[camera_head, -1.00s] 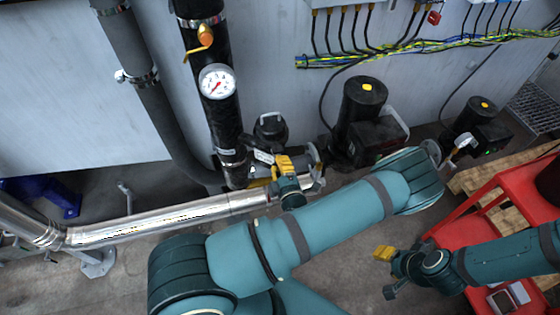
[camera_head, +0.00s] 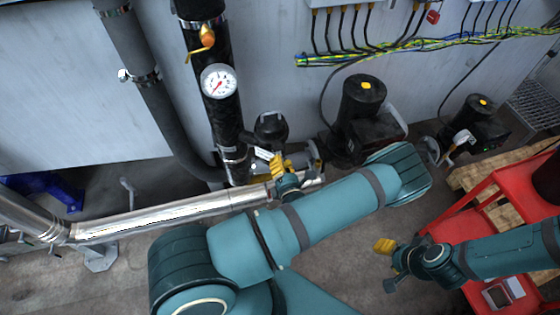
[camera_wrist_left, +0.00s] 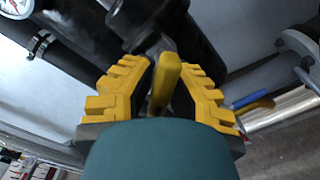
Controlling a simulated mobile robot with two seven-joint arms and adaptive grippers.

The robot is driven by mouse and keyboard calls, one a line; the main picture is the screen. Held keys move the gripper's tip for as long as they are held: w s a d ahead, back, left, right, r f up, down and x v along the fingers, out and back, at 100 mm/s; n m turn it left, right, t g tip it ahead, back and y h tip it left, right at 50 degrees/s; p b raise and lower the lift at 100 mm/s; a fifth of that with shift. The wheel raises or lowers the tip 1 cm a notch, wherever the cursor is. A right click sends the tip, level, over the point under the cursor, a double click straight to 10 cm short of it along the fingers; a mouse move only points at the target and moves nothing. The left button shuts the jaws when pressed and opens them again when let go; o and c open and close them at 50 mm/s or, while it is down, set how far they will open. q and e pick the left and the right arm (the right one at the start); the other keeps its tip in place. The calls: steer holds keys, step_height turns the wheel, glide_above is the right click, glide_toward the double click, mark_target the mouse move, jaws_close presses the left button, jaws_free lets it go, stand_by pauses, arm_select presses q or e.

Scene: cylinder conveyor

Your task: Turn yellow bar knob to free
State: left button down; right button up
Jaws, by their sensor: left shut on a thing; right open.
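The yellow bar knob (camera_wrist_left: 166,82) shows in the left wrist view between the yellow fingers of my left gripper (camera_wrist_left: 160,98). The gripper is shut on it, with the black valve body (camera_wrist_left: 185,30) just beyond. In the head view my left gripper (camera_head: 277,164) is at the black pump at the foot of the dark vertical pipe, and the knob is hidden there by the gripper. My right gripper (camera_head: 385,246) is open and empty, over the floor at the lower right, away from the pump.
A silver pipe (camera_head: 150,219) runs left. More black pumps (camera_head: 362,112) stand right. Red shelving (camera_head: 475,228) is near my right arm. A blue handle (camera_wrist_left: 252,100) shows beside the left gripper.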

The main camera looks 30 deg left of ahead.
arm_select(q)
steer(key=n, duration=0.4)
steer(key=shift+w+n, duration=0.1)
steer(key=shift+n, duration=0.2)
steer(key=n, duration=0.4)
steer(key=shift+d+f+n+p, duration=0.1)
steer(key=shift+n+p, duration=0.25)
steer(key=shift+n, duration=0.05)
steer(key=shift+w, duration=0.1)
steer(key=c, duration=1)
jaws_free()
steer(key=shift+d, duration=0.1)
steer(key=v, duration=1.2)
